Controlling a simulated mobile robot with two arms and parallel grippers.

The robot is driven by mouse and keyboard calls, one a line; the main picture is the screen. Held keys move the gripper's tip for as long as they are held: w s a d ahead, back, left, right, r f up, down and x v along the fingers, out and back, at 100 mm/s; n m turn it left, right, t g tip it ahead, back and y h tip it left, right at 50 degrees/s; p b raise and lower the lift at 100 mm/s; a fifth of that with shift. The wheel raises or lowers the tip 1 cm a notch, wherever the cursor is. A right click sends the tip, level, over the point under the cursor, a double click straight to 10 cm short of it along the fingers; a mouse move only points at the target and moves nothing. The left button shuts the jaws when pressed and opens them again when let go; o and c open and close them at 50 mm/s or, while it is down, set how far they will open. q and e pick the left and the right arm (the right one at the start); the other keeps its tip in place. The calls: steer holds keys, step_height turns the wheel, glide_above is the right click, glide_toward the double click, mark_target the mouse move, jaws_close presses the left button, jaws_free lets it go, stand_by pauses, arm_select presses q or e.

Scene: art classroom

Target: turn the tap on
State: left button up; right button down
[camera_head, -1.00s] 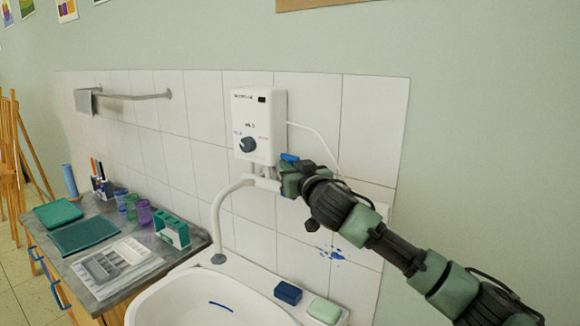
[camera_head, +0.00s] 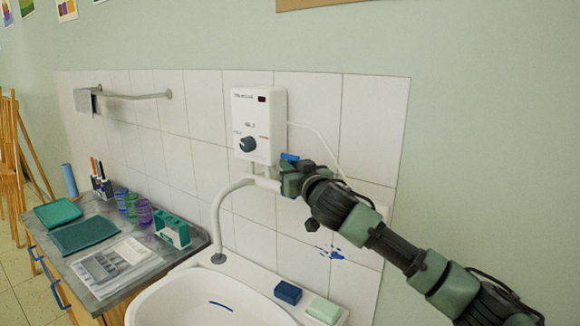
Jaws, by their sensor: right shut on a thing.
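A white water heater (camera_head: 259,125) with a dark dial (camera_head: 248,144) hangs on the tiled wall. A white curved spout (camera_head: 219,215) comes from the pipes below it and bends down over the sink (camera_head: 180,300). A small blue tap handle (camera_head: 290,157) shows at the right end of these pipes. My right gripper (camera_head: 289,178) is at this handle, just below the heater's lower right corner, and is shut on it. Its fingers largely hide the tap body. No water shows at the spout. My left gripper is not in view.
A dark blue sponge (camera_head: 288,292) and a green soap bar (camera_head: 324,310) lie on the sink's right rim. The counter (camera_head: 110,290) at left holds trays, cups and a green rack (camera_head: 172,230). A towel rail (camera_head: 130,96) is on the wall.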

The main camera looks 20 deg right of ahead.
stand_by(0.5)
steer(key=n+b, duration=0.1)
steer(key=b, duration=0.1)
steer(key=s+a+f+n+t+b, duration=0.1)
steer(key=b, duration=0.2)
steer(key=shift+a, duration=0.25)
steer(key=shift+s+a+n+t+y+b, duration=0.15)
steer(key=shift+n+t+y+b, duration=0.15)
steer(key=shift+n+t+b, duration=0.15)
steer(key=shift+s+r+n, duration=0.1)
steer(key=shift+r+n, duration=0.15)
steer(key=shift+n, duration=0.1)
steer(key=c, duration=1.5)
jaws_free()
